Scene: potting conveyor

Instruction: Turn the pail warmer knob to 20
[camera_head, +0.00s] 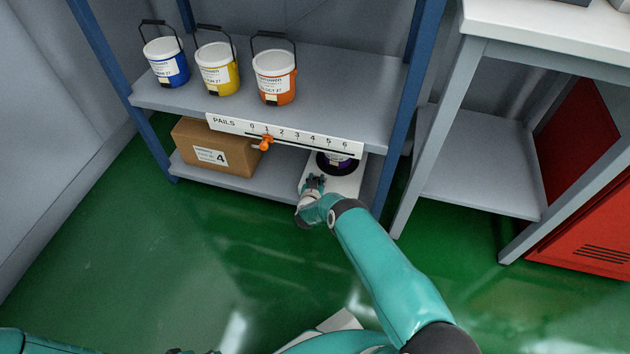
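The pail warmer (348,184) is a white, low unit on the lower shelf, at its right end. A dark purple pail (338,166) with a white label stands on it, partly hidden by the shelf's front strip. My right gripper (315,182) is at the warmer's front left, its dark fingers overlapping the white body in the picture. The knob and its marks are not visible; the gripper may cover them. Whether the fingers touch anything or are open is too small to tell. Only dark bits that may be my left gripper (192,352) show at the bottom edge.
Blue (165,62), yellow (217,68) and orange (274,75) pails stand on the upper shelf. Its strip (330,138) reads PAILS, with an orange slider (265,143) near 1. A cardboard box (215,147) sits below. A grey table (540,30) and red cabinet (590,215) stand right.

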